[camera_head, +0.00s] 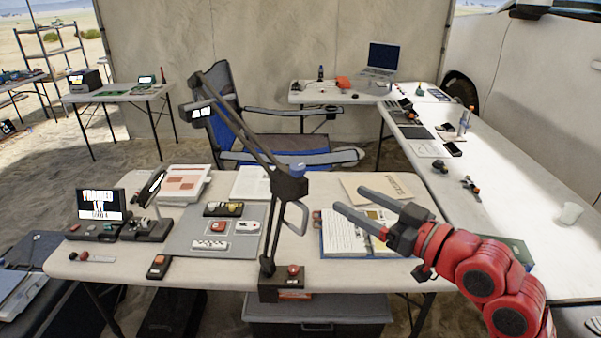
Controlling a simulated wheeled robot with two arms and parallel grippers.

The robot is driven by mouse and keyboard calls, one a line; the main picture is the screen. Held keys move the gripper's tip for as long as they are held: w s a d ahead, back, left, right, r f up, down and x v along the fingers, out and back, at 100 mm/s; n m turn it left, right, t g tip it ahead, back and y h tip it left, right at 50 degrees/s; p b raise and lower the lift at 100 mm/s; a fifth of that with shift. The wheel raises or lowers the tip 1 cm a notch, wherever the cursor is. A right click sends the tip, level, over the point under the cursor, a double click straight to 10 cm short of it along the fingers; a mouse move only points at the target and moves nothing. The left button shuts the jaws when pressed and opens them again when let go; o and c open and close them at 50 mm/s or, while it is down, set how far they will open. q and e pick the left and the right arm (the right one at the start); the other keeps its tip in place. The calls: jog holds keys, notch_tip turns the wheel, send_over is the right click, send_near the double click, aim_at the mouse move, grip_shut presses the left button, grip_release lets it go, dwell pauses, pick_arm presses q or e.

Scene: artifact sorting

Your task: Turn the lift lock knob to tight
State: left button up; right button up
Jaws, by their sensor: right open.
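A dark jointed arm stand (268,235) rises from a block-shaped base (278,289) at the front edge of the near table. A red knob (293,270) sits on this base, and a bluish knob (298,171) sits at the stand's upper joint. No label is readable, so I cannot tell which one is the lift lock knob, or how tight it is. My right gripper (350,199) is open and empty, to the right of the stand. Its fingers point left, above an open notebook (345,238), apart from both knobs. My left gripper is out of view.
The near table (215,270) also holds a small lit screen (101,204), a grey mat (185,235) with small artifacts, papers and a book. A folding chair (230,115) stands behind it. A long white table (510,215) runs along the right.

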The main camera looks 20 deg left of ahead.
aim_at(303, 172)
jog(key=p+x, duration=0.3)
jog(key=x, duration=1.2)
jog(key=shift+a+p, duration=0.15)
jog(key=shift+p, duration=0.15)
jog(key=shift+w+a, duration=0.3)
jog(key=shift+c, duration=0.2)
grip_shut()
